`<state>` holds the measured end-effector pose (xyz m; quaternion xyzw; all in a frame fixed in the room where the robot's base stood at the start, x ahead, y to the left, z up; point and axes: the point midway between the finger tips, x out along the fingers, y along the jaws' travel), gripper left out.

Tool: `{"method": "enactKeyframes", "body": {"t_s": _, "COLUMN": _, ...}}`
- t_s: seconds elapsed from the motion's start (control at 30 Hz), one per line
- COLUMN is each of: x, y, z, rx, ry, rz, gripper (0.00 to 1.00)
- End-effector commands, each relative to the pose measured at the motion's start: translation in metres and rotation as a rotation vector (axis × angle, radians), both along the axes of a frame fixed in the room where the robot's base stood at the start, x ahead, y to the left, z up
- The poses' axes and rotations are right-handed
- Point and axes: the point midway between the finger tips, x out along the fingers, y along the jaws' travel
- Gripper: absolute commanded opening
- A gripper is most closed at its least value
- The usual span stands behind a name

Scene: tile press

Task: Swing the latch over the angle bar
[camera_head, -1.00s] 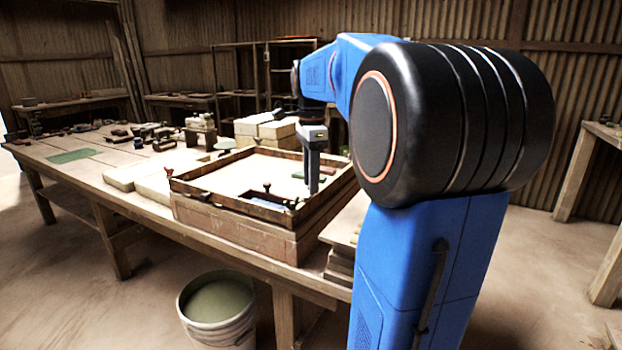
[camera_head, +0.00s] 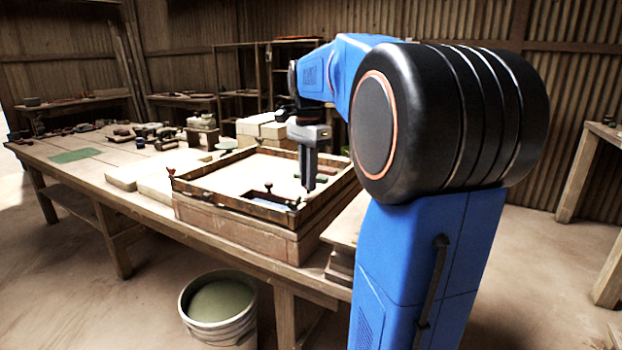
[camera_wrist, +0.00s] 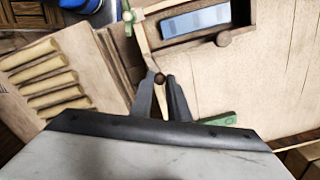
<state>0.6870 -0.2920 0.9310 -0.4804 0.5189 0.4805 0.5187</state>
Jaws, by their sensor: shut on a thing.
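My gripper (camera_wrist: 161,84) points down over the framed press box, and its two fingertips are closed around a small dark round knob (camera_wrist: 159,78). What the knob joins to below is mostly hidden by the fingers. A green bar (camera_wrist: 218,119) lies just right of the fingers, partly covered by my gripper's body. Another green piece with a knob (camera_wrist: 130,16) sits at the top, by the corner of a wooden-walled recess. In the head view, my gripper (camera_head: 309,187) is inside the right part of the wooden frame (camera_head: 235,205). I cannot tell which piece is the angle bar.
The recess holds a blue-grey plate (camera_wrist: 195,21), with a brown knob (camera_wrist: 223,39) on its near wall. Pale slabs (camera_head: 135,168) lie left of the frame on the workbench (camera_head: 60,170). A bucket (camera_head: 218,310) stands on the floor in front.

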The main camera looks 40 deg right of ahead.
Motion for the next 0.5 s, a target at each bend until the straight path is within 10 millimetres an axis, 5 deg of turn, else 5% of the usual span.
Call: {"method": "enactKeyframes", "body": {"t_s": 0.5, "x": 0.010, "y": 0.015, "z": 0.000, "rx": 0.000, "ry": 0.000, "rz": 0.491, "gripper": 0.00}}
